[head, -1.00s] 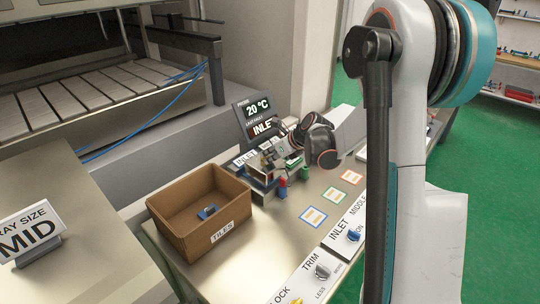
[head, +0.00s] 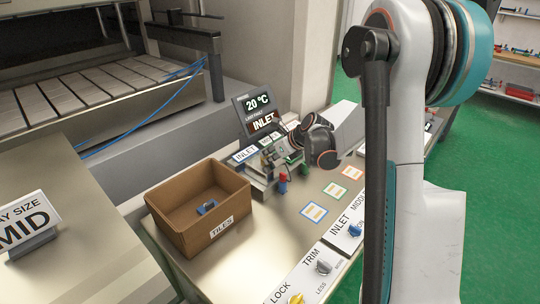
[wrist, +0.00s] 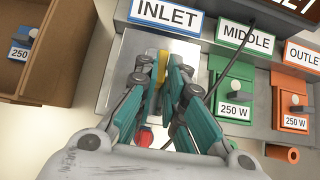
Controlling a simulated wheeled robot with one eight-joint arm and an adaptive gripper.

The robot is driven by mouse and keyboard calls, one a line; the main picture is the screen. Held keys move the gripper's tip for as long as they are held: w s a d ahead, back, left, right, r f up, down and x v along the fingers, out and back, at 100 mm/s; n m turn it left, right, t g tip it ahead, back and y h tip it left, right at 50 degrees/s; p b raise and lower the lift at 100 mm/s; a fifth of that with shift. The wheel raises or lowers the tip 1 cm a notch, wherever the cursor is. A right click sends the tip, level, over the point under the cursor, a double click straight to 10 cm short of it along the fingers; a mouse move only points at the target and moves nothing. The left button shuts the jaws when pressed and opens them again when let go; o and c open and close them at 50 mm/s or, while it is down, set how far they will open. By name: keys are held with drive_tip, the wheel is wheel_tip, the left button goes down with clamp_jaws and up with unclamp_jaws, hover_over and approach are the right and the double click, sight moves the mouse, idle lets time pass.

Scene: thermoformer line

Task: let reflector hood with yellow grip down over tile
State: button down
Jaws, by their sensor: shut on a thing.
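The reflector hood (wrist: 125,75) is a pale metal piece below the INLET sign (wrist: 166,15) in the wrist view. Its yellow grip (wrist: 155,70) lies between the fingers of my gripper (wrist: 160,65), which is shut on it. In the head view my gripper (head: 275,158) is low over the INLET place, partly hidden by its own wrist. No tile shows under the hood; the hood and fingers cover that spot. Whether the hood's lower edge touches down cannot be told.
A brown TILES box (head: 185,235) stands left with a blue 250 W tile (head: 206,208) inside. Green (wrist: 235,97) and orange (wrist: 294,104) 250 W tiles sit to the right. A red-topped post (head: 282,184) stands close in front. A display (head: 258,112) stands behind.

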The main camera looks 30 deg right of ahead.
drive_tip(key=c, duration=1.6)
unclamp_jaws()
drive_tip(key=v, duration=1.2)
